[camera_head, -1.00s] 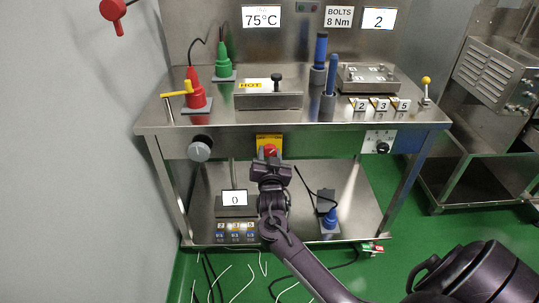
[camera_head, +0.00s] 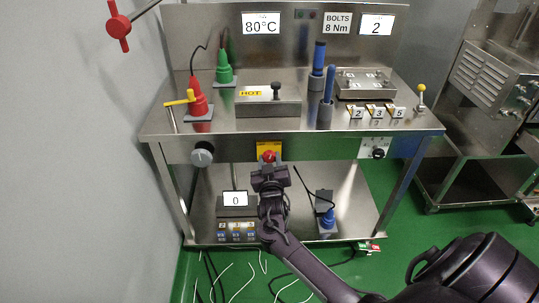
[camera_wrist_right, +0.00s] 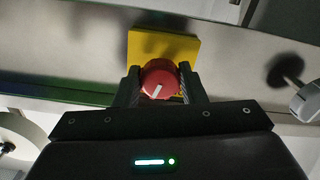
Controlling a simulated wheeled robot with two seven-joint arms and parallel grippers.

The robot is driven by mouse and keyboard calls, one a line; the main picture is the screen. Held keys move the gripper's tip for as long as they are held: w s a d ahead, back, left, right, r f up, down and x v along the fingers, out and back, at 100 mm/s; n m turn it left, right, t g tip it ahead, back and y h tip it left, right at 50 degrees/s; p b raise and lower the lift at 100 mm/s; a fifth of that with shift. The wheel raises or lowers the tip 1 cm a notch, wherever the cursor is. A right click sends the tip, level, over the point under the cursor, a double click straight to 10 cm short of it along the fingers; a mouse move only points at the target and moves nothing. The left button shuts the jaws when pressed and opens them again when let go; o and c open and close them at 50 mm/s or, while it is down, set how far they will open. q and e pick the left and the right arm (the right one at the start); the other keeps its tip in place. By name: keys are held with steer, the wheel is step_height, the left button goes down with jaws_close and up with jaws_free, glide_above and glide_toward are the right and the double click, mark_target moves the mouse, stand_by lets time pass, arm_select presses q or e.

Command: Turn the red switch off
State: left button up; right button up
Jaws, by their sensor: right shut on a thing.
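The red switch (camera_head: 269,156) is a round knob on a yellow plate (camera_head: 262,147) on the front panel of the steel bench. In the right wrist view the red knob (camera_wrist_right: 159,79) has a white pointer mark, slanting in the picture, and the yellow plate (camera_wrist_right: 150,43) shows behind it. My right gripper (camera_head: 269,166) is at the knob from the front. In the right wrist view its fingers (camera_wrist_right: 160,88) stand on both sides of the knob and are shut on it. My left gripper is not in view.
A grey knob (camera_head: 203,153) is left of the switch and a black dial (camera_head: 378,153) is to the right. The bench top (camera_head: 215,119) carries a HOT box (camera_head: 268,108), red and green tools and blue-handled tools. A display reads 80°C (camera_head: 262,24).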

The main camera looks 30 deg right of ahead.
steer(key=n+p, duration=0.2)
steer(key=n, duration=0.2)
steer(key=n+p, duration=0.3)
steer(key=n, duration=0.2)
steer(key=shift+s+r, duration=0.1)
steer(key=shift+r, duration=0.1)
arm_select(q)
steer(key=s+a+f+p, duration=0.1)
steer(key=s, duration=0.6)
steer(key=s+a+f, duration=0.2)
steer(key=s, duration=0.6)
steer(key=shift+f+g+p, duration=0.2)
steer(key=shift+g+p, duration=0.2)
arm_select(e)
steer(key=shift+f+n, duration=0.1)
steer(key=shift+n, duration=1.6)
steer(key=shift+d, duration=0.1)
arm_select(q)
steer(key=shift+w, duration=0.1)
arm_select(e)
steer(key=o, duration=1)
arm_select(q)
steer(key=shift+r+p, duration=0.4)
arm_select(e)
steer(key=v, duration=0.8)
steer(key=shift+d, duration=0.1)
